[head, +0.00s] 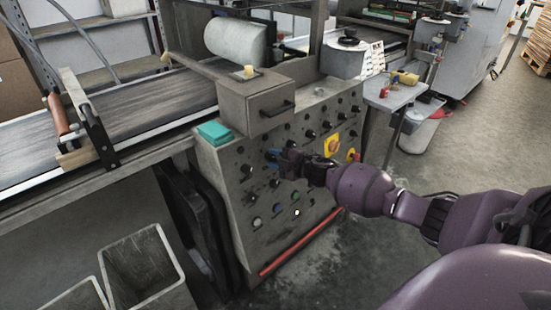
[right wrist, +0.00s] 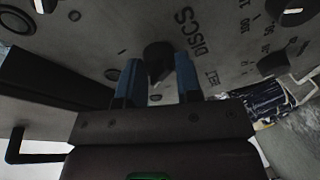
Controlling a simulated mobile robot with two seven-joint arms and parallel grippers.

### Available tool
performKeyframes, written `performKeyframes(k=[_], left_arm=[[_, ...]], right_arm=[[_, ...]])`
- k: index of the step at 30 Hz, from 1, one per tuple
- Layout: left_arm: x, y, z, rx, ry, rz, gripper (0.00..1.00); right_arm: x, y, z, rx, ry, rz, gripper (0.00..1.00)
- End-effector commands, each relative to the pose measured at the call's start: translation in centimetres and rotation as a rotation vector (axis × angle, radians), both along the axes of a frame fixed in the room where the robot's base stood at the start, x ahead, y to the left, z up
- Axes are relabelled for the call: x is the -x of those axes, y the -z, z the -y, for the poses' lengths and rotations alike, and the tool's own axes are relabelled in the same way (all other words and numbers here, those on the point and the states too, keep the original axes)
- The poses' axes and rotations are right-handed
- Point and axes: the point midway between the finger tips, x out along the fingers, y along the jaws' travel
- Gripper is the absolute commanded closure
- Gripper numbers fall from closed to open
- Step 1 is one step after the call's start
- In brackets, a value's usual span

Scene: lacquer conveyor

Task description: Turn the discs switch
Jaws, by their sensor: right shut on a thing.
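The control panel (head: 310,130) is a grey sloped face with rows of black knobs and coloured buttons. My right gripper (head: 273,156) reaches in from the right to the panel's left-middle part. In the right wrist view its two blue fingers stand on either side of a black discs switch knob (right wrist: 158,56), beside the printed word DISCS. The right gripper is shut on this knob. In the head view the gripper hides the knob. My left gripper is not in view.
A yellow-backed red switch (head: 332,146) sits right of my gripper. A grey box with a handle (head: 270,104) juts out above the panel, beside a teal block (head: 214,132). A conveyor belt (head: 140,105) runs left. Open bins (head: 145,265) stand below it.

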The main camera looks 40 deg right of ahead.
Motion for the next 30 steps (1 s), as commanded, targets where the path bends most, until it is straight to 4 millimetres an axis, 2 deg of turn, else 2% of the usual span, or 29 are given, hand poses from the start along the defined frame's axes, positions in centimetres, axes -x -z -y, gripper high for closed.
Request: performKeyframes(k=[4, 5, 9, 20, 25, 30], left_arm=[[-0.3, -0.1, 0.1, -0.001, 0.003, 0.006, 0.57], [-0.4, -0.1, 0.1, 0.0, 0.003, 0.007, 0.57], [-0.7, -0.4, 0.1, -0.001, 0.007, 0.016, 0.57], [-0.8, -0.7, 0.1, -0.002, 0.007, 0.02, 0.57], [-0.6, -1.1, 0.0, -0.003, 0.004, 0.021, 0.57], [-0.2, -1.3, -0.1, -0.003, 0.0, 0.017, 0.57]], right_arm=[[0.0, 0.1, 0.0, 0.001, -0.001, -0.002, 0.92], [0.0, 0.1, 0.0, 0.001, -0.001, -0.002, 0.65], [0.0, 0.1, 0.0, 0.001, -0.001, -0.001, 0.43], [0.3, -0.1, 0.1, 0.0, 0.0, 0.0, 0.43], [1.9, -0.5, 0.5, 0.001, -0.001, 0.002, 0.43], [4.5, -1.1, 1.3, 0.001, 0.0, 0.003, 0.43]])
